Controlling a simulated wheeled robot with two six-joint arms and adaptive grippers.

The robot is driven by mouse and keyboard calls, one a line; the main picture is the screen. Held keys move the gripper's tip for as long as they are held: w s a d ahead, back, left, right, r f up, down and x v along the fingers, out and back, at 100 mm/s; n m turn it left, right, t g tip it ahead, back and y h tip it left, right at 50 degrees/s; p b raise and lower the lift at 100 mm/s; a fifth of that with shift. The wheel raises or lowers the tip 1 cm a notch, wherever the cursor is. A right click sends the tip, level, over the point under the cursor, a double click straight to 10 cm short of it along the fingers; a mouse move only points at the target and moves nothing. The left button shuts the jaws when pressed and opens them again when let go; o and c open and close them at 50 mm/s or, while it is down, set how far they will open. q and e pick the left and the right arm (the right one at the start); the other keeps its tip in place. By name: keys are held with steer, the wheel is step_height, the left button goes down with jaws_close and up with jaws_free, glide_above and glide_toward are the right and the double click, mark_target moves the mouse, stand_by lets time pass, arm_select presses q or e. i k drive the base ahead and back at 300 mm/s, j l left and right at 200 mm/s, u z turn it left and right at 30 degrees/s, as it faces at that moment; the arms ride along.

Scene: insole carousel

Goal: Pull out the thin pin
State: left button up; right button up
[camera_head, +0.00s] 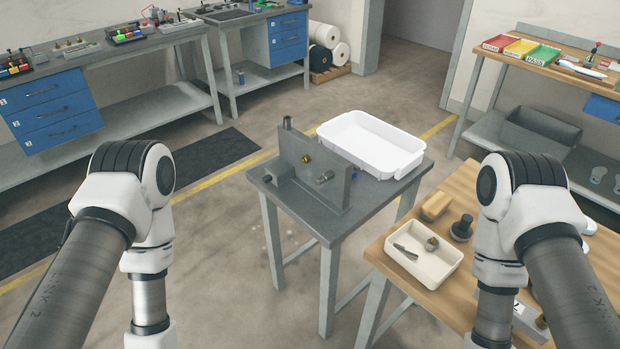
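A grey metal fixture with an upright plate (337,191) stands on the small grey table. A small brass piece (307,158) sits on the face of the plate. A short grey cylinder (325,177) sticks out of the plate below and right of it. A grey post (287,123) stands upright at the fixture's left end. I cannot tell which of these, if any, is the thin pin. Both my arms reach down at the left and right of the picture. Both grippers are below the lower edge, out of view.
A white tray (409,165) stands behind the fixture on the grey table (335,229). At right, a wooden table (388,258) bears a cream tray (452,262), a wooden block (437,205) and a dark knobbed piece (462,228). The floor left of the grey table is clear.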

mark_target(320, 180)
steer(key=i+j+z, duration=0.1)
steer(key=z, duration=0.3)
steer(key=i+j+z, duration=0.1)
steer(key=j+z, duration=0.15)
steer(key=z, duration=0.15)
steer(key=i+j+z, duration=0.1)
steer(key=j+z, duration=0.15)
steer(key=z, duration=0.15)
steer(key=j+z, duration=0.2)
steer(key=z, duration=0.15)
steer(key=j+z, duration=0.1)
steer(key=j, duration=0.5)
steer(key=j+z, duration=0.15)
steer(key=j, duration=0.5)
steer(key=j+z, duration=0.1)
steer(key=j, duration=0.5)
steer(key=j+z, duration=0.1)
steer(key=j, duration=0.5)
steer(key=k+j+z, duration=0.15)
steer(key=j, duration=0.5)
steer(key=k+j+z, duration=0.1)
steer(key=j, duration=0.9)
steer(key=k+j, duration=0.1)
steer(key=j, duration=0.25)
